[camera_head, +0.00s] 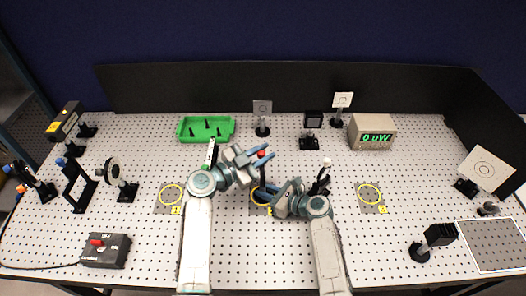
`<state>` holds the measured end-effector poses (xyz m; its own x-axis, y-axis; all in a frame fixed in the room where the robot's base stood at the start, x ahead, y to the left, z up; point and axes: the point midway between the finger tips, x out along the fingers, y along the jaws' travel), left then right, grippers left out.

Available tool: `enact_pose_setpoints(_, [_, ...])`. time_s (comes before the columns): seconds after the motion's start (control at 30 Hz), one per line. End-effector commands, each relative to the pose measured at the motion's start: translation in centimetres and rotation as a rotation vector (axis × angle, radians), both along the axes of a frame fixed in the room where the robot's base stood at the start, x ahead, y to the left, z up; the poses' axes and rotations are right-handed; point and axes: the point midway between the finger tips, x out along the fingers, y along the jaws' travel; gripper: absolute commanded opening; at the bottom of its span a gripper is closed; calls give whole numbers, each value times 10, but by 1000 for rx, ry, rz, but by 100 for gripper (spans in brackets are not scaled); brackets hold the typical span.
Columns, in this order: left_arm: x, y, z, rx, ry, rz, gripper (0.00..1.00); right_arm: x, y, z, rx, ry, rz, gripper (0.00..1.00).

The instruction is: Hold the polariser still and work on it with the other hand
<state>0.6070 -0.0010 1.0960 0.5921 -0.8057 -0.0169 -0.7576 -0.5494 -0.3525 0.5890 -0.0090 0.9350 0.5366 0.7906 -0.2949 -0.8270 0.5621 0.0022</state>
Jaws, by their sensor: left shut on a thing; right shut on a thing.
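A dark, slim upright piece with a red spot (262,154) stands between my two grippers in the middle of the board. It looks like the polariser, though the arms hide much of it. My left gripper (264,155) is shut at its upper part, by the red spot. My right gripper (260,195) is shut lower down, around its dark post, above a yellow ring mark. The exact contact of the fingers is too small to see.
A green tray (207,140) with dark posts stands behind my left arm. A power meter (371,133) reading 0 uW is at the back right. Free yellow-ringed spots lie left (171,194) and right (370,195). A control box (106,251) sits front left.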

Motion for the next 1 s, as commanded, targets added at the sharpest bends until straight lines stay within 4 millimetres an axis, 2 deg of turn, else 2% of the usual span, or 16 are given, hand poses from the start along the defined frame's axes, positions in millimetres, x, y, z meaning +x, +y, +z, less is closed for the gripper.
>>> enact_pose_setpoints(0.6, [-4,0,-2,2,8,-4,0,3,-1,2,-1,-5,-6,6])
enact_pose_setpoints(0.63, [-4,0,-3,2,8,-4,27,3,-1,2,-1,-5,-6,6])
enact_pose_setpoints(0.7, [-4,0,-2,1,7,-3,41,3,-1,2,-1,-5,-6,5])
enact_pose_setpoints(1.0, [-4,1,-1,1,5,-2,42,2,-1,1,-1,-3,-4,5])
